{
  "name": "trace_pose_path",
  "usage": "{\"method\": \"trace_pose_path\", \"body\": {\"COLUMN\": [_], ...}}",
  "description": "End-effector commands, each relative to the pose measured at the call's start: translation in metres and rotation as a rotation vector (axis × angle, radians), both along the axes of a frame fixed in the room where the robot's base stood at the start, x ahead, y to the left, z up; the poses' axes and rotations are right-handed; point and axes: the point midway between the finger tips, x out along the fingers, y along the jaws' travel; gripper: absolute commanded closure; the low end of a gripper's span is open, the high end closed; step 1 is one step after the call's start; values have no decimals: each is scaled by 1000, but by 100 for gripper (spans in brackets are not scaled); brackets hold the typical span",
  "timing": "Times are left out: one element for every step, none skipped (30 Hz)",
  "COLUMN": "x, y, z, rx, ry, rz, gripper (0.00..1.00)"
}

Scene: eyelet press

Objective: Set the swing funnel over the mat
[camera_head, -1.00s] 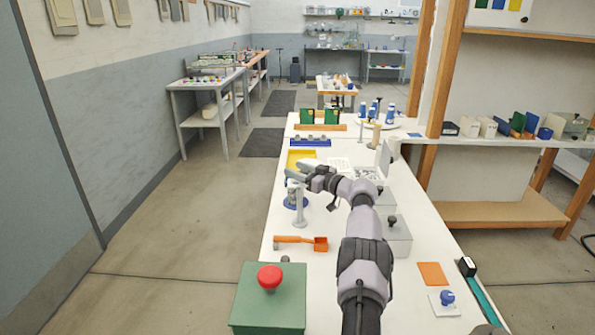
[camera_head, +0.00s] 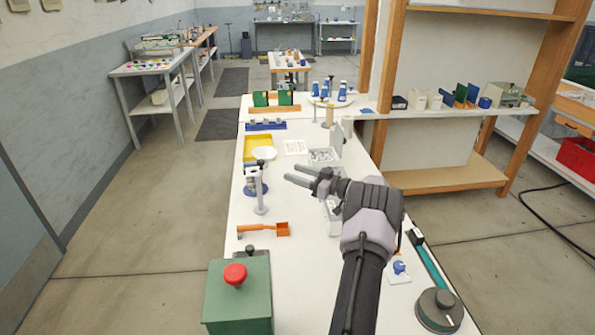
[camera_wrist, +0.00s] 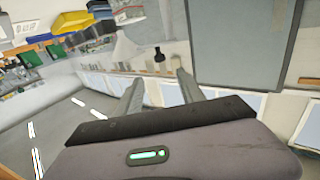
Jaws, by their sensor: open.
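A pale dish-shaped piece (camera_head: 264,153), which looks like the swing funnel, shows in the head view near the right edge of a yellow flat tray or mat (camera_head: 257,142). A dark knob stands just below it. I cannot tell which flat piece is the mat. My gripper (camera_head: 287,174) is open and empty, to the right of the post and apart from it, its fingers pointing left. In the wrist view a dark knob (camera_wrist: 158,54) appears between the spread fingers.
An orange scoop-like tool (camera_head: 264,230) and a green box with a red button (camera_head: 236,283) are nearer on the white bench. A grey-white bin (camera_head: 325,157) stands behind my gripper. A blue rack (camera_head: 266,125) lies farther back. The bench between post and arm is clear.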

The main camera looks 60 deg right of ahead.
Motion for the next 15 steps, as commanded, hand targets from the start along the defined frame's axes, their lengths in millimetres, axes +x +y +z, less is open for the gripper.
{"method": "trace_pose_path", "body": {"x": [-1, -1, -1, -1, -1, -1, -1, -1, 0, 1, 2, 2, 1, 0, -4], "y": [0, 0, 0, 0, 0, 0, 0, 0, -2, -4, -8, -14, -18, -22, -27], "z": [0, 0, 0, -1, -1, -1, -1, -1, 0, -1, 0, -1, -3, -5, -9], "rx": [0, 0, 0, 0, 0, 0, 0, 9, 60, 144, 265, 470, 637, 800, 1002], "ry": [0, 0, 0, 0, 0, 0, 0, -1, -5, -14, -28, -57, -86, -117, -164], "rz": [0, 0, 0, 0, 0, 0, 0, -2, -18, -45, -81, -141, -187, -230, -282], "gripper": [54, 54, 54, 54, 54, 54, 56, 62, 69, 75, 81, 89, 95, 100, 100]}}
